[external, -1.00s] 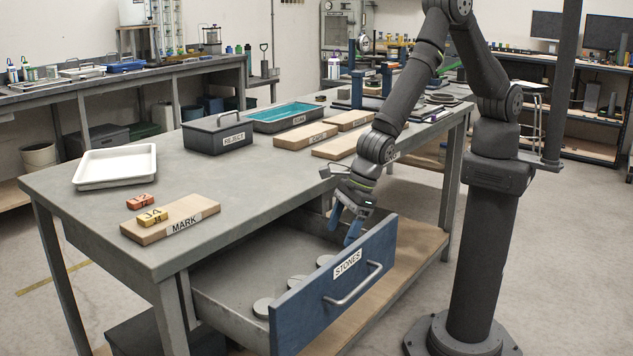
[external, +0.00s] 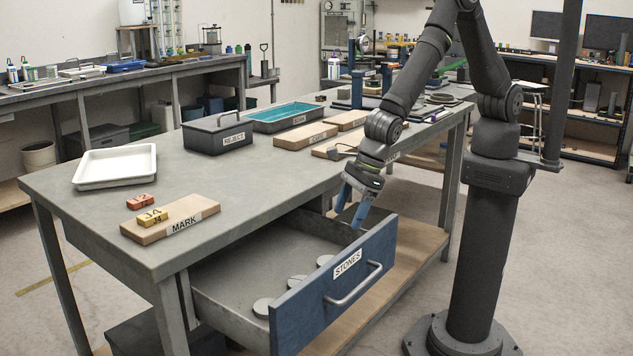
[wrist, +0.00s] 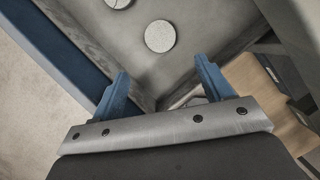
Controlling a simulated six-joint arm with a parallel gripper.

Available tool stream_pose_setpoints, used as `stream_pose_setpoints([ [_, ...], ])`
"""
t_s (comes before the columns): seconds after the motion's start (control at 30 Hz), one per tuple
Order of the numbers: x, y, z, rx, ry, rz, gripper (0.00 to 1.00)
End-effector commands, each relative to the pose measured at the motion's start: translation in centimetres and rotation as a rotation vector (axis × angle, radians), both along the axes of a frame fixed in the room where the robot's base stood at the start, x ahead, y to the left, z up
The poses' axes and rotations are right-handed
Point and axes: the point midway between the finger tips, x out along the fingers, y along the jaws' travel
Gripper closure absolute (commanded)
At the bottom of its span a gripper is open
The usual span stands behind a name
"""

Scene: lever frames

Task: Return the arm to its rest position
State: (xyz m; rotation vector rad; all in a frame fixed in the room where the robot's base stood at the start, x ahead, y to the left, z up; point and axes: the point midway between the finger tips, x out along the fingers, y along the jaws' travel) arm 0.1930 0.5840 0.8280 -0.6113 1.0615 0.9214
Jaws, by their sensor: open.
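My gripper (external: 353,205) is open and empty, with its blue fingers pointing down over the far right corner of the open drawer, near the top of its front. In the wrist view its two fingers (wrist: 162,85) stand apart with nothing between them. The drawer (external: 335,284) has a blue front labelled STONES and a bar handle. Several round grey stones (external: 263,307) lie inside it along the front; one stone (wrist: 160,36) shows whole in the wrist view. My arm reaches down from the column at the right.
On the bench are a white tray (external: 115,166), a wooden MARK board (external: 192,218) with an orange block (external: 140,201) and a yellow block (external: 153,217) on or beside it, a grey REJECT box (external: 217,134) and a teal-lined tray (external: 287,115). Open air lies above the drawer.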

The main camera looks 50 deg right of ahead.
Motion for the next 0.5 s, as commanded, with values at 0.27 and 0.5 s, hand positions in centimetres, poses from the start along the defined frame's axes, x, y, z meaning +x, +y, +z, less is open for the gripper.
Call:
stream_pose_setpoints([
  [0.27,0.7,1.2,-3.6,-0.002,0.0,0.0,0.28],
  [0.5,1.4,2.4,-7.0,-0.002,0.0,0.0,0.28],
])
